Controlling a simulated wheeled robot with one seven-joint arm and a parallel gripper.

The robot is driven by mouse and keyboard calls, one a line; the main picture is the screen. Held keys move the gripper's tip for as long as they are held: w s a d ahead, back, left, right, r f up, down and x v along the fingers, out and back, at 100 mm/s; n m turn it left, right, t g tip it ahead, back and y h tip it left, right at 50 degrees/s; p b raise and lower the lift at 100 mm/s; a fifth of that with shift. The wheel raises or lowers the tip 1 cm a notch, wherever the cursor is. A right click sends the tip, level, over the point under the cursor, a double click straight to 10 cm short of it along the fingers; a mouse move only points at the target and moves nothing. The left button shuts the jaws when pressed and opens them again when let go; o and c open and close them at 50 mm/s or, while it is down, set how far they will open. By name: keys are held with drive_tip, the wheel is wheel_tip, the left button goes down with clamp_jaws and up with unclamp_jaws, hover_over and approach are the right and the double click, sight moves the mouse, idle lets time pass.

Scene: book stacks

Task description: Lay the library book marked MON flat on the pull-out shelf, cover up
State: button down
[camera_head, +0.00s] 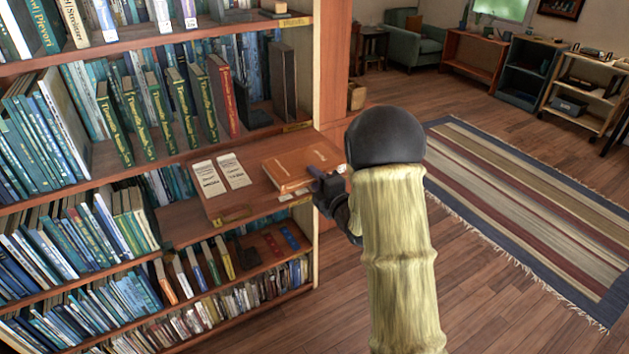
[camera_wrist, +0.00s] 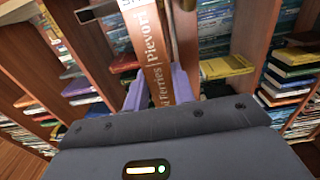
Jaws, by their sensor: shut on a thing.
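An orange-brown book (camera_head: 298,164) lies flat, or nearly so, at the right end of the pull-out shelf (camera_head: 186,222). I cannot tell whether it fully rests on the wood. My gripper (camera_head: 322,186) is at its near right edge, shut on it. In the wrist view my gripper's two purple fingers (camera_wrist: 158,94) hold the spine of the orange book (camera_wrist: 156,62), which reads "Pievori" and "Ferries". A white label at the spine's end is cut off by the frame, so its mark is not readable. The upper face of the book is plain, with small marks.
Two pale printed cards (camera_head: 221,175) lie left of the book on the pull-out shelf. The wooden upright (camera_head: 331,70) is close to my arm. A striped rug (camera_head: 540,200) lies right.

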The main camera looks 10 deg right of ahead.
drive_tip(key=shift+f+b, duration=0.4)
drive_tip(key=shift+f, duration=0.05)
drive_tip(key=shift+f+b, duration=0.15)
drive_tip(key=shift+b, duration=0.15)
idle(0.5)
drive_tip(key=c, duration=1.1)
unclamp_jaws()
drive_tip(key=shift+f, duration=0.1)
drive_tip(key=shift+s, duration=0.1)
drive_tip(key=shift+b+v, duration=1.85)
drive_tip(key=shift+v, duration=1.65)
clamp_jaws()
